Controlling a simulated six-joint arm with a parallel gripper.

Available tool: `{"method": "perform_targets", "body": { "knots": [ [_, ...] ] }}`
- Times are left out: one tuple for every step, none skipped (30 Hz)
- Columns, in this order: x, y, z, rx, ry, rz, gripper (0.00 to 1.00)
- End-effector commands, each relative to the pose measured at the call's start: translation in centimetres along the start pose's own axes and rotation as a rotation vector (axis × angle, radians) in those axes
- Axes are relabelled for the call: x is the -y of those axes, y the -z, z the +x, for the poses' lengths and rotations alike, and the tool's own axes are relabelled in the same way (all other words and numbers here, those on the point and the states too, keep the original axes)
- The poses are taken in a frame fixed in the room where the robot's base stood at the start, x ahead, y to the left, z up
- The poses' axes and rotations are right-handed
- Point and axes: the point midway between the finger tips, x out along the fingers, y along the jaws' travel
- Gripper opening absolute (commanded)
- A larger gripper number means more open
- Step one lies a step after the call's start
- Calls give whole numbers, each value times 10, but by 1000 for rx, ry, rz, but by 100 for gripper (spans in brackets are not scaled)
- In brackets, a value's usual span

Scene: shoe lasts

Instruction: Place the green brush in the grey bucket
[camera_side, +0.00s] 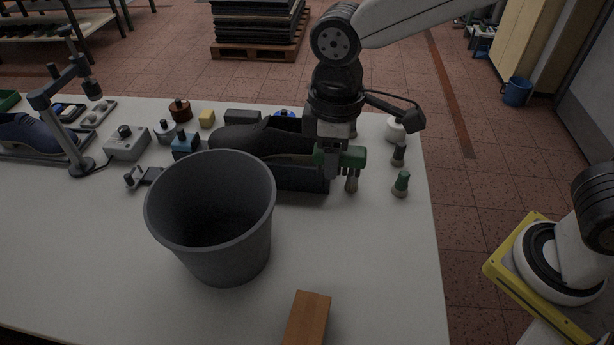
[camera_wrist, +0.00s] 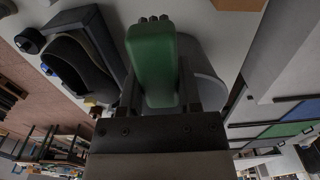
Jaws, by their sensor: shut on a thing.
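The green brush (camera_side: 352,158) is held in my gripper (camera_side: 341,166) above the table, to the right of the grey bucket. Its bristles point down in the side view. In the wrist view the green brush (camera_wrist: 152,62) fills the space between the fingers of my gripper (camera_wrist: 158,85), which is shut on it. The grey bucket (camera_side: 222,252) stands upright and open on the table, and no contents show in it. In the wrist view the grey bucket (camera_wrist: 203,68) is partly hidden behind the brush and fingers.
A black shoe in a dark tray (camera_side: 300,178) lies behind the bucket, close to my gripper. A wooden block (camera_side: 307,318) lies at the front. The table (camera_side: 385,265) is clear right of the bucket.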

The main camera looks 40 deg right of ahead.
Motion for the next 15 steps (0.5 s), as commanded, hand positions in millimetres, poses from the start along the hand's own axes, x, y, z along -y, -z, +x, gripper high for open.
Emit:
{"method": "perform_targets", "body": {
  "knots": [
    [0, 4, 0, 1, 0, 23, 0],
    [-1, 6, 0, 1, 0, 38, 0],
    [-1, 10, -1, 0, 0, 63, 0],
    [-2, 13, -2, 0, 0, 80, 0],
    [-2, 15, -2, 0, 0, 99, 0],
    [-2, 19, -2, 0, 0, 127, 0],
    [-3, 22, -3, 0, 0, 149, 0],
    [-3, 26, -4, 0, 0, 172, 0],
    [-4, 31, -4, 1, 0, 208, 0],
    [-4, 35, -5, 0, 0, 236, 0],
    [-5, 40, -5, 0, 0, 267, 0],
    [-6, 46, -6, 0, 0, 311, 0],
    [-6, 50, -6, 0, 0, 344, 0],
    [-7, 55, -6, 1, 0, 377, 0],
    [-8, 61, -7, 0, 0, 420, 0]
  ]
}}
